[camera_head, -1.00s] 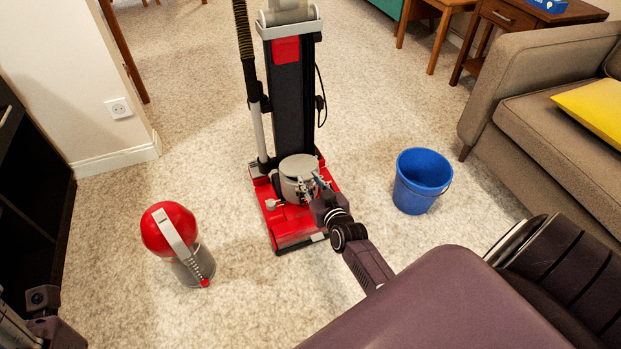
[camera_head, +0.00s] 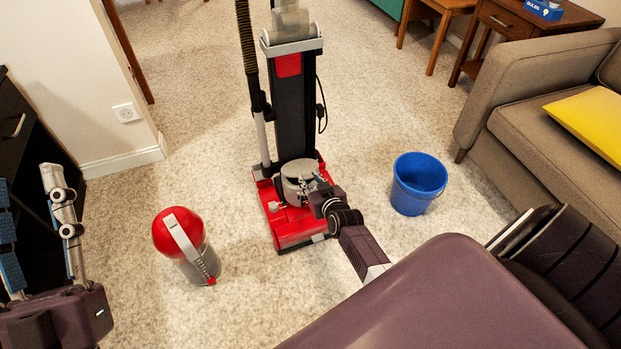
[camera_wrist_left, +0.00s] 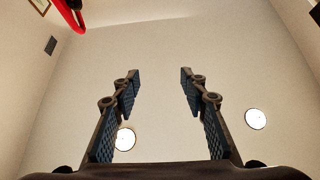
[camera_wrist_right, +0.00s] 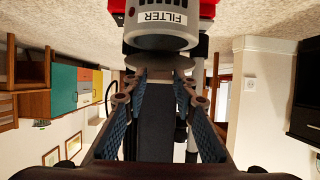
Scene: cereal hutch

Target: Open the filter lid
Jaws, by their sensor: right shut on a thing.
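The red, black and grey upright vacuum (camera_head: 294,110) stands on the carpet. Its round grey filter housing (camera_wrist_right: 160,35), marked FILTER, is near its base.
A red and grey canister (camera_head: 186,244) stands left of the vacuum. A blue bucket (camera_head: 418,184) stands to the right, before the sofa (camera_head: 500,110). A black cabinet (camera_head: 30,150) is at the left.

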